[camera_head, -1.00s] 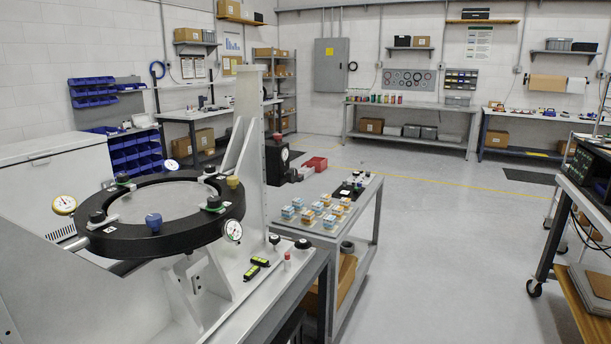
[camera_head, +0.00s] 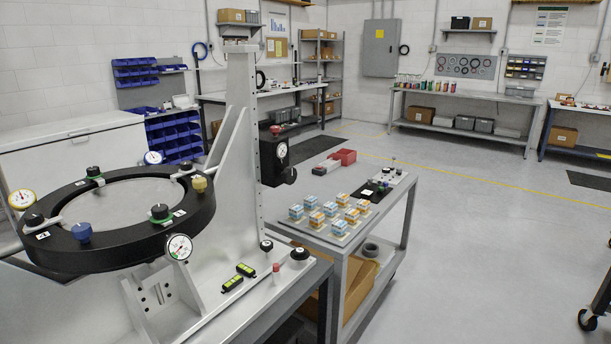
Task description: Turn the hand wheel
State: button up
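The mirror fixture, a thick black ring (camera_head: 187,222) around a pale round mirror (camera_head: 118,207), stands at the left. The ring carries black knobs, a blue knob (camera_head: 82,232), a yellow knob (camera_head: 199,184) and dial gauges, one of them at its front right (camera_head: 179,247). A grey upright column (camera_head: 240,120) stands right of the ring. A black box with a dial (camera_head: 272,157) is on the column's right side, with a dark round knob (camera_head: 289,175) low on it. I cannot tell for sure which part is the hand wheel. My gripper is not in view.
Open floor (camera_head: 480,260) lies to the right. A wheeled stand (camera_head: 590,318) shows at the right edge.

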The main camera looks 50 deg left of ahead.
aim_at(289, 174)
jog(key=u, duration=0.05)
jog(key=i, duration=1)
jog(key=z, duration=1.3)
jog(key=k, duration=0.1)
jog(key=u, duration=2.95)
jog(key=k, duration=0.2)
jog(key=u, duration=2.3)
